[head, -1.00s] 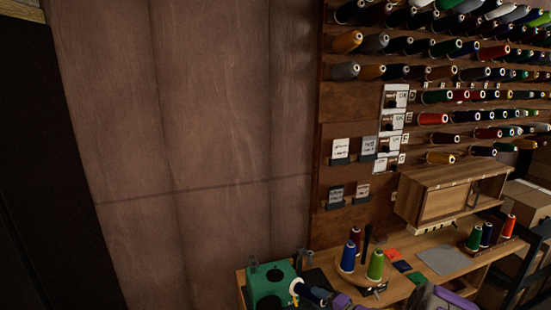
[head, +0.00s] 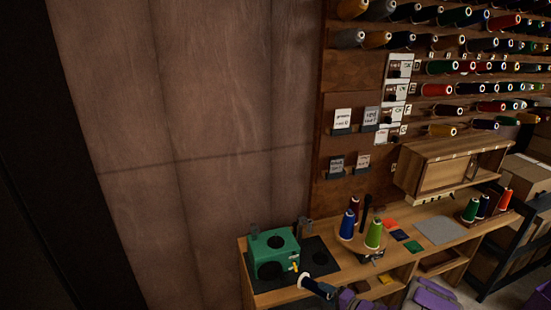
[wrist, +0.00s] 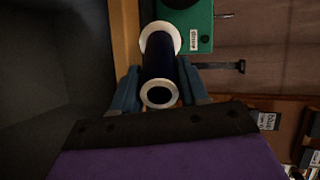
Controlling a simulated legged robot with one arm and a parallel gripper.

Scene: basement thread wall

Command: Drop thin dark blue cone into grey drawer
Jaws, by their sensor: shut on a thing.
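A thin dark blue cone (wrist: 160,68) with white ends is held between the two blue-grey fingers of my gripper (wrist: 160,88) in the wrist view. In the head view the dark cone (head: 318,287) is tilted at the bench's front edge, below the green box. My purple gripper (head: 347,299) shows at the bottom of the head view, partly cut off. I cannot make out a grey drawer for certain in either view.
The green box (head: 272,254) stands on a wooden bench (head: 270,299). Blue and green upright cones stand on a round wooden stand (head: 352,243) to its right. A wooden cabinet (head: 440,180) and rows of thread cones are behind. A dark grey surface (wrist: 50,70) fills the wrist view's left.

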